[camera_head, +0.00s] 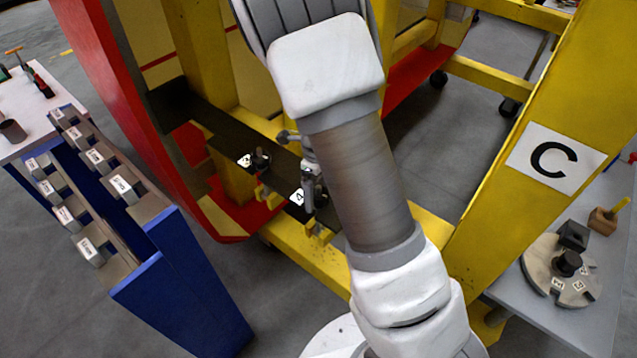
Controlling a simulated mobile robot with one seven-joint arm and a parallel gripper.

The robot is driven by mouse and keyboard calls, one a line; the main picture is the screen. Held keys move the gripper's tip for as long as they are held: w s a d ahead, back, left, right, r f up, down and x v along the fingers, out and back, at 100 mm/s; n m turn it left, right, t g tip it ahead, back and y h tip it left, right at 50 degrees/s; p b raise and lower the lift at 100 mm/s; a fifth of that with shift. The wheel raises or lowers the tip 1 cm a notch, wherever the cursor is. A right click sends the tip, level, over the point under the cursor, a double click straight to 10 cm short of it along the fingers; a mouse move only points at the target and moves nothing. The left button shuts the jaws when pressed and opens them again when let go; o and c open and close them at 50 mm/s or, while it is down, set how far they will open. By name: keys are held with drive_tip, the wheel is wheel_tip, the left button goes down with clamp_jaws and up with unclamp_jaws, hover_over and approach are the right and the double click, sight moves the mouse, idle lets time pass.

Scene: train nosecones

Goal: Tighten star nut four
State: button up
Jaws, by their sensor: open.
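A small white label with a 4 (297,197) sits on the dark bar of the yellow frame, just left of my arm. Grey metal parts of my gripper (311,183) show beside this label, at the spot of star nut four. My gripper is open, but its fingers are small and partly covered by my arm. Star nut four itself is hard to tell apart from the gripper there. I cannot tell whether the fingers touch it. A dark star nut (261,157) stands by the label 3 (244,160), further left on the bar.
A yellow post with a C sign (549,158) rises at right. A grey table (540,318) there holds a round plate (561,272). A blue stand (187,285) with labelled grey holders is at left. A curved red panel (120,110) borders the bar.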

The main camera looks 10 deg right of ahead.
wheel_tip(320, 180, up, 17)
drive_tip(key=shift+r+p, duration=0.2)
drive_tip(key=shift+p, duration=0.2)
idle(0.4)
drive_tip(key=s+r+n+t+b, duration=0.1)
drive_tip(key=s+r+n+t, duration=0.1)
drive_tip(key=s+n, duration=0.7)
drive_tip(key=s+r+n+t+b, duration=0.2)
drive_tip(key=s+r+n, duration=0.3)
drive_tip(key=s+n, duration=0.5)
drive_tip(key=shift+s+d+n+t, duration=0.3)
drive_tip(key=shift+n+t, duration=0.5)
drive_tip(key=shift+n, duration=3.1)
